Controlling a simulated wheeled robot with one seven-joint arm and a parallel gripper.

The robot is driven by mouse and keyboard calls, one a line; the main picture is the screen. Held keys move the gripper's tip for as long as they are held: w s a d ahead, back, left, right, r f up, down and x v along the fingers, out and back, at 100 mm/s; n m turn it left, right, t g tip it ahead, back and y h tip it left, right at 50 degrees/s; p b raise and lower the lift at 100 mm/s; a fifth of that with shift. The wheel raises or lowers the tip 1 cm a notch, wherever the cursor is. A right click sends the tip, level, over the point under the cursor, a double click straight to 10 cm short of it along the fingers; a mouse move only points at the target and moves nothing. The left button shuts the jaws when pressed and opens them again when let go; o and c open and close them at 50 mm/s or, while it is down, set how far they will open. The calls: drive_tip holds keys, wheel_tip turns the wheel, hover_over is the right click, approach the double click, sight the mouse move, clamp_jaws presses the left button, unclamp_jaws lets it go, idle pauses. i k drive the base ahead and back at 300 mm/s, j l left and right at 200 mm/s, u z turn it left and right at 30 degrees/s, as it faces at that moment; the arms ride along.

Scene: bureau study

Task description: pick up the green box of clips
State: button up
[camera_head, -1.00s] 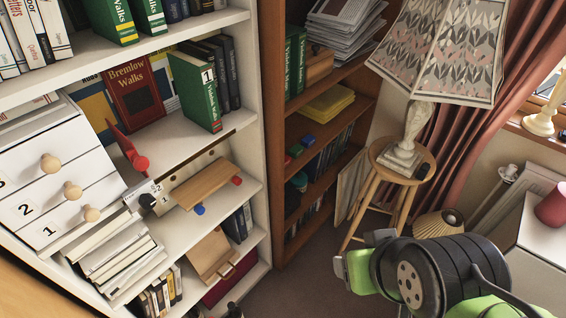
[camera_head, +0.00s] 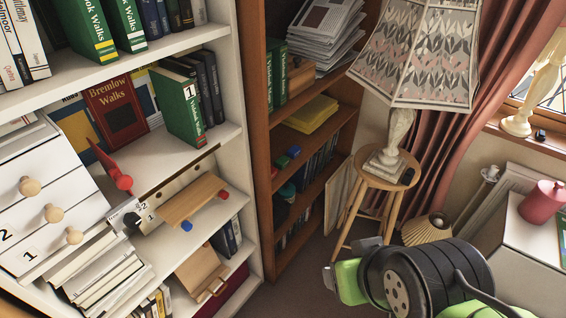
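A small green box (camera_head: 283,161), likely the box of clips, lies on a middle shelf of the brown bookcase, between a blue box and a red box. It is small and its label cannot be read. My arm, green and black, fills the lower right in front of the bookcase and stool. Grey parts show at its far end, but I cannot make out two fingertips or anything held there. That end is well apart from the green box, lower and to its right.
A blue box (camera_head: 293,152) and a red box (camera_head: 274,172) flank the green one. A yellow stack (camera_head: 305,114) lies on the shelf above. A lamp (camera_head: 400,135) on a wooden stool (camera_head: 375,180) stands right of the bookcase. A white bookcase (camera_head: 248,190) stands at left.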

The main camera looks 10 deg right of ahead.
sight(283, 162)
drive_tip(key=i+l+u, duration=0.1)
drive_tip(key=i+u, duration=0.15)
drive_tip(key=u, duration=0.2)
drive_tip(key=i+l+u, duration=0.2)
drive_tip(key=u, duration=0.3)
drive_tip(key=i+l+u, duration=0.25)
drive_tip(key=u, duration=0.2)
drive_tip(key=i+l+u, duration=0.15)
drive_tip(key=l+u, duration=0.3)
